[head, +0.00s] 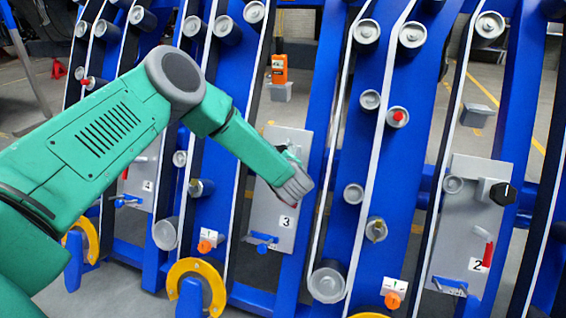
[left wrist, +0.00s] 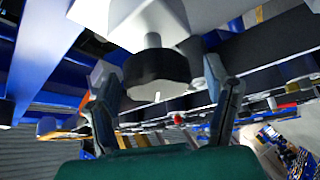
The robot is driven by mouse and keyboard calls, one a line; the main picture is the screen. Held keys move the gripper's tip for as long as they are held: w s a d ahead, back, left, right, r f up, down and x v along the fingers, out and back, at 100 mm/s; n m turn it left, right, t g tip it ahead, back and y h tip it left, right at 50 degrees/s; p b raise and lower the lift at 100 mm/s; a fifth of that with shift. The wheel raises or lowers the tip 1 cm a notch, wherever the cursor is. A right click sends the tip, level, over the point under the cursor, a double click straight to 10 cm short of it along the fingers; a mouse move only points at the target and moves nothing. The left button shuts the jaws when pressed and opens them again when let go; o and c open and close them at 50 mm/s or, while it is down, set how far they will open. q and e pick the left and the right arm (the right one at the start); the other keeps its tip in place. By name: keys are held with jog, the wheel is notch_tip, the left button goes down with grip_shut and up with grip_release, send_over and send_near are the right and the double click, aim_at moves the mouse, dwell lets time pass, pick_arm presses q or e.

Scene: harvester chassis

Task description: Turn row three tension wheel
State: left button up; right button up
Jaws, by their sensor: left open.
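The row three panel (head: 268,205) is a grey plate marked 3, in the middle of the head view. My left gripper (head: 290,157) is in front of its upper right part and hides the wheel there. In the left wrist view a black round knob (left wrist: 157,72) sits on a grey stem below a white housing. My left gripper (left wrist: 163,84) is open, with one finger on each side of the knob. Gaps show between knob and fingers, so they look apart. My right gripper is in neither view.
The row two panel (head: 465,225) at the right has a similar black knob (head: 503,193) and a red handle (head: 488,250). Blue upright beams, white belts and grey rollers stand around the panels. A yellow ring (head: 196,270) is below, left of the row three panel.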

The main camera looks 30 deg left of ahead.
pick_arm(q)
jog(key=v, duration=1.1)
jog(key=s+d+f+m+g+h+p, duration=0.35)
jog(key=s+d+f+m+h, duration=0.6)
jog(key=s+f+m, duration=0.4)
jog(key=s+a+f+m+g+p, duration=0.1)
jog(key=s+m+g, duration=0.1)
jog(key=s, duration=1.1)
jog(key=s+a+f+m+g+p, duration=0.1)
jog(key=s+g, duration=0.4)
jog(key=s, duration=0.8)
jog(key=m+p, duration=0.1)
jog(key=m, duration=0.1)
jog(key=shift+s+f+m+h, duration=0.15)
jog(key=shift+s+m+h, duration=0.2)
